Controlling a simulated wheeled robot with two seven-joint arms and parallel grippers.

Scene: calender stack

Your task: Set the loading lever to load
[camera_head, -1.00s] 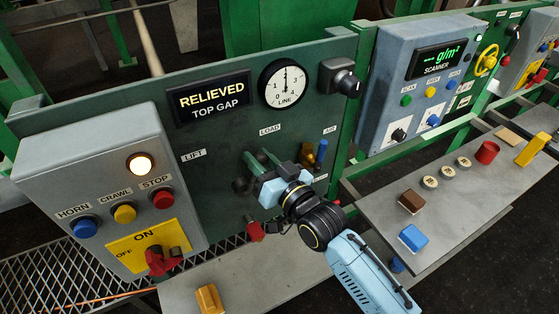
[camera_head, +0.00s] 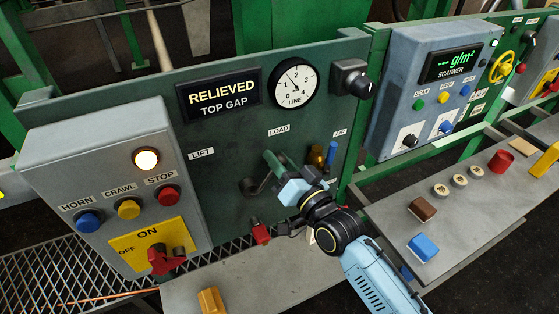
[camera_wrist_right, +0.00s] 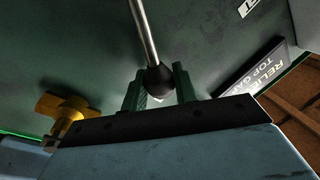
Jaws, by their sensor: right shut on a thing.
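The loading lever (camera_head: 250,187) is on the green panel, below and left of the LOAD label (camera_head: 279,131) and right of the LIFT label (camera_head: 202,153). Its metal rod (camera_wrist_right: 145,35) ends in a black knob (camera_wrist_right: 158,78) in the right wrist view. My right gripper (camera_head: 275,171) has its green fingers on either side of the knob and is shut on it; it also shows in the right wrist view (camera_wrist_right: 158,90). In the head view the fingers partly hide the lever. The display (camera_head: 218,99) reads RELIEVED, TOP GAP. My left gripper is out of view.
The LINE gauge (camera_head: 294,82) and a black knob (camera_head: 353,79) are above. A brass valve (camera_head: 316,157) with a blue handle (camera_head: 331,155) nearby is close right of the gripper. A red handle (camera_head: 261,233) is below. A control box (camera_head: 110,180) is at left.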

